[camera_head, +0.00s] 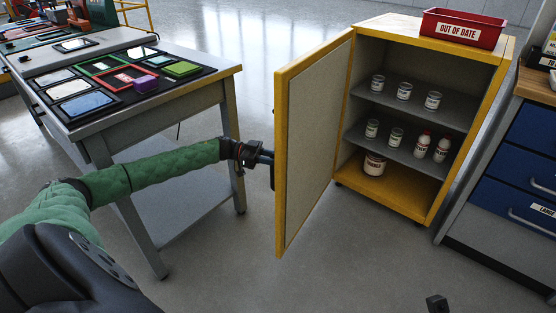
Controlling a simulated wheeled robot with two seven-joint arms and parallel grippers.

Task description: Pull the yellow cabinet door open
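The yellow cabinet (430,193) stands at the right with its door (316,150) swung wide open to the left. The door's pale inner face is towards me. My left arm, in a green sleeve, reaches in from the left. My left gripper (266,158) is at the outer side of the door, near its free edge. Its fingertips and the door handle are mostly hidden behind that edge, so I cannot see whether it grips. A small dark part at the bottom right (437,304) may be my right gripper; its fingers cannot be made out.
Small jars and bottles stand on the cabinet shelves (415,107). A red "OUT OF DATE" bin (463,28) sits on top. A table (205,93) with coloured trays stands left, close to my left arm. A blue drawer unit (528,170) stands right. Floor before the cabinet is clear.

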